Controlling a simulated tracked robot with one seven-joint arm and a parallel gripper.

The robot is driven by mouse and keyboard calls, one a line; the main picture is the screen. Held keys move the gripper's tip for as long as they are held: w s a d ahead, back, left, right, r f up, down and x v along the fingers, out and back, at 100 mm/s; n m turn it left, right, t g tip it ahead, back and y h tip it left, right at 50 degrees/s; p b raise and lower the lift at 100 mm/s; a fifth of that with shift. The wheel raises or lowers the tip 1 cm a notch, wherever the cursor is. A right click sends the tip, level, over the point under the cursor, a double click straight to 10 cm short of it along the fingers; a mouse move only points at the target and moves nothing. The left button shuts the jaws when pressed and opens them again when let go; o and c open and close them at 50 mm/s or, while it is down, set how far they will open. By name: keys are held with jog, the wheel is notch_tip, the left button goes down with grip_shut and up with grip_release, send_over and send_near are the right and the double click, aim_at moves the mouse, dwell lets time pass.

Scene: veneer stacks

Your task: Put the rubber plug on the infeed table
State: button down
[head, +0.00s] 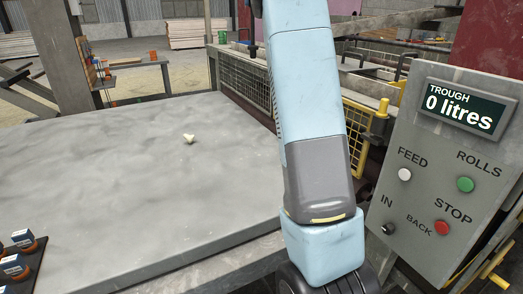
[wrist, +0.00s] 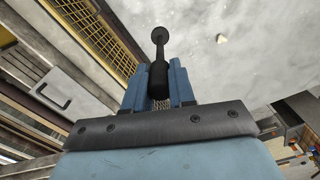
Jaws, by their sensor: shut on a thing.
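My gripper (wrist: 156,82) is in the wrist view, its two blue jaws shut on a black rubber plug (wrist: 159,50). The plug has a thick body between the jaws, a thin neck and a round knob pointing away from me. In the wrist view its knob end overlaps the grey table top; I cannot tell its height above it. The infeed table (head: 130,190) is the broad mottled grey surface in the head view, and it also fills the upper right of the wrist view (wrist: 260,70).
A small pale chip (head: 189,139) lies on the otherwise clear table. A dark tray (head: 28,268) with blue-labelled items stands at its lower left corner. A control panel (head: 430,165) and yellow guard (head: 366,130) stand at right. A mesh fence (head: 245,92) runs along the table's right side.

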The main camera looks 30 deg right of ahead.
jog(key=shift+s+d+f, duration=0.15)
jog(key=shift+s+d, duration=0.05)
jog(key=shift+d, duration=0.3)
jog(key=s+a+f, duration=0.1)
jog(key=s+f, duration=2.2)
jog(key=f, duration=0.3)
jog(key=w+a+f, duration=0.1)
jog(key=w+f, duration=1.2)
jog(key=w, duration=0.1)
jog(key=shift+f, duration=0.4)
jog(key=shift+w, duration=0.1)
